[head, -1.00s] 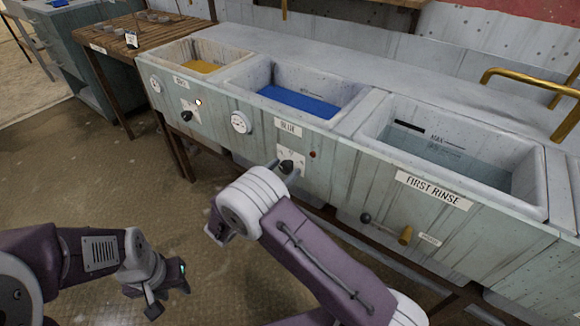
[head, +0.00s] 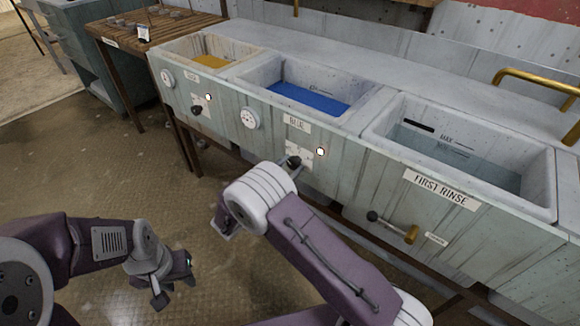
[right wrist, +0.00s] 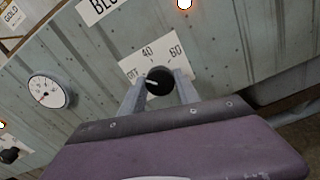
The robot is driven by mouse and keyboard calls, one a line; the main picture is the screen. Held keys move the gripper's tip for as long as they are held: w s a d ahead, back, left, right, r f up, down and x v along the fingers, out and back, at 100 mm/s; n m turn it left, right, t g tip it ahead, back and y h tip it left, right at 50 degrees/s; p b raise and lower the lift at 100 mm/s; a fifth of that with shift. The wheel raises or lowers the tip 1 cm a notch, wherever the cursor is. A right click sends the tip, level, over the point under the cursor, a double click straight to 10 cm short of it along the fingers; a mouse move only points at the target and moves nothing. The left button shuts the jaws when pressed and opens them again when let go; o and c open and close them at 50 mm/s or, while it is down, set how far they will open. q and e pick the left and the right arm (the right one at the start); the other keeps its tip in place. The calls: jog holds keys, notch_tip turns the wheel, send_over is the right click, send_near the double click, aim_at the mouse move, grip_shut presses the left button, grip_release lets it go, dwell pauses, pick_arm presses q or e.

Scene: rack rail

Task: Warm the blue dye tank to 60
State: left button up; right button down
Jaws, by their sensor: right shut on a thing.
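The blue tank (head: 272,76) holds blue dye (head: 308,98) and carries a BLUE label (head: 297,123). Its black knob (right wrist: 158,80) sits on a white plate (right wrist: 126,64) marked OFF, 40 and 60. The knob's pale mark is on its left side; the exact setting is hard to tell. My right gripper (right wrist: 158,92) is shut on the knob, a finger on each side. A lamp (head: 320,152) above right of the knob glows white. The round gauge (right wrist: 47,91) left of the knob is too small to read. My left gripper (head: 176,286) hangs empty over the floor, apparently open.
The gold tank (head: 210,62) at left has its own gauge, lit lamp (head: 208,97) and black knob (head: 197,111). The first rinse tank (head: 440,187) at right has a lever (head: 390,226) on its front. A wooden table (head: 160,30) stands behind left. The floor at left is clear.

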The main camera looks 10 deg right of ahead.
jog(key=m, duration=0.3)
jog(key=shift+m+b, duration=0.35)
jog(key=shift+m, duration=0.05)
jog(key=m+b, duration=0.1)
jog(key=m, duration=0.1)
jog(key=shift+f+m, duration=0.1)
jog(key=shift+m, duration=0.2)
jog(key=m+b, duration=0.1)
jog(key=m, duration=0.1)
jog(key=shift+m, duration=0.4)
jog(key=m+b, duration=0.2)
jog(key=shift+f+m, duration=0.1)
jog(key=shift+m, duration=0.3)
jog(key=m+b, duration=0.6)
jog(key=b, duration=0.2)
jog(key=shift+m, duration=0.4)
jog(key=shift+m+b, duration=0.8)
jog(key=shift+b, duration=0.1)
jog(key=shift+r+m+b, duration=0.2)
jog(key=shift+m+b, duration=0.2)
jog(key=shift+b, duration=0.05)
